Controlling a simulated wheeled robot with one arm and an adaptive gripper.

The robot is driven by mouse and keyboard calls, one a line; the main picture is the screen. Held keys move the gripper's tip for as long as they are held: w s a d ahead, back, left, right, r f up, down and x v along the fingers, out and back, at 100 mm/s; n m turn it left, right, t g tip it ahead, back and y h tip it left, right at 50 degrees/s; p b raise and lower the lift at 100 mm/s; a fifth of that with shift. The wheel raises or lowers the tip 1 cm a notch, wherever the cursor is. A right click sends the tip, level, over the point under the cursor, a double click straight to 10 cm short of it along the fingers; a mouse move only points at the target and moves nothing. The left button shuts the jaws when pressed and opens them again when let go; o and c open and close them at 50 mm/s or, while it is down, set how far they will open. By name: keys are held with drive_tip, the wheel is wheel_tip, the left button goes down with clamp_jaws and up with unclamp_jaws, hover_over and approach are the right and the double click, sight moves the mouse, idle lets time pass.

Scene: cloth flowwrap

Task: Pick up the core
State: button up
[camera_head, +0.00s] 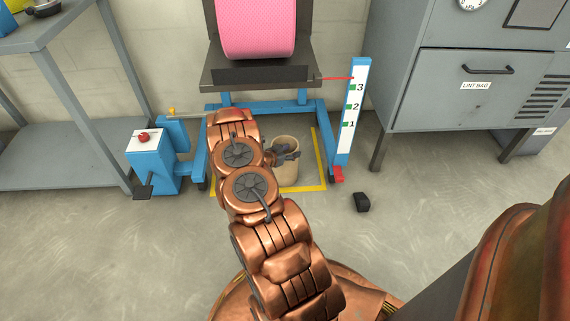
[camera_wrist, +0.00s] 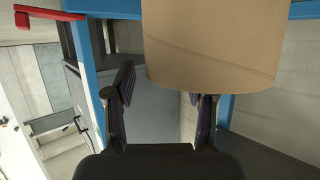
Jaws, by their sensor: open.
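The core, a tan cardboard-like cylinder (camera_head: 289,174), stands inside the blue stand, on the floor within a yellow outline. My gripper (camera_head: 287,154) is at the core's upper part and covers some of it. In the wrist view the core (camera_wrist: 215,45) fills the upper middle, close ahead of my gripper (camera_wrist: 162,88). The fingers are spread and hold nothing. The left finger lies left of the core; the right finger's tip meets the core's lower edge in the picture. I cannot tell whether they touch.
The blue stand (camera_head: 325,125) has side posts close around the core. A dark platform (camera_head: 262,76) with a pink roll (camera_head: 257,28) is above. A numbered post (camera_head: 353,112) stands right, a blue pedal box (camera_head: 152,165) left. A small black block (camera_head: 362,202) lies on open floor.

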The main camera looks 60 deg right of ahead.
drive_tip(key=shift+b+x, duration=0.4)
drive_tip(key=shift+x, duration=1.15)
drive_tip(key=shift+c, duration=0.3)
clamp_jaws()
